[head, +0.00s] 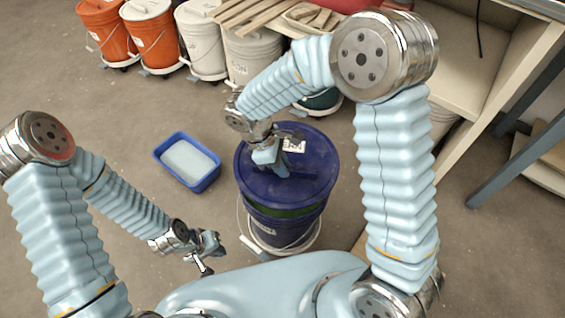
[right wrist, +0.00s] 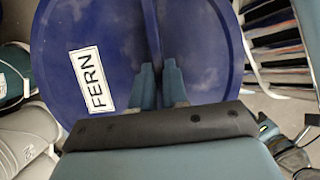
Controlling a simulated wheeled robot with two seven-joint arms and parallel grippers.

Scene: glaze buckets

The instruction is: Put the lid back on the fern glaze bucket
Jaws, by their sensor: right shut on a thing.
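A round dark blue lid (head: 312,180) with a white label is over the dark blue bucket (head: 283,232) in the head view. A green band shows between the lid's front edge and the bucket's blue wall. I cannot tell whether the lid touches the rim. In the right wrist view the lid (right wrist: 95,40) fills much of the picture, and its label (right wrist: 91,80) reads FERN. My right gripper (head: 281,166) is shut on the lid's raised handle (right wrist: 151,35). My left gripper (head: 208,252) is low, left of the bucket and apart from it; its fingers are too small to read.
A blue tub (head: 187,162) with pale contents stands on the floor left of the bucket. A shelf unit (head: 470,70) stands at right. Floor at left is clear.

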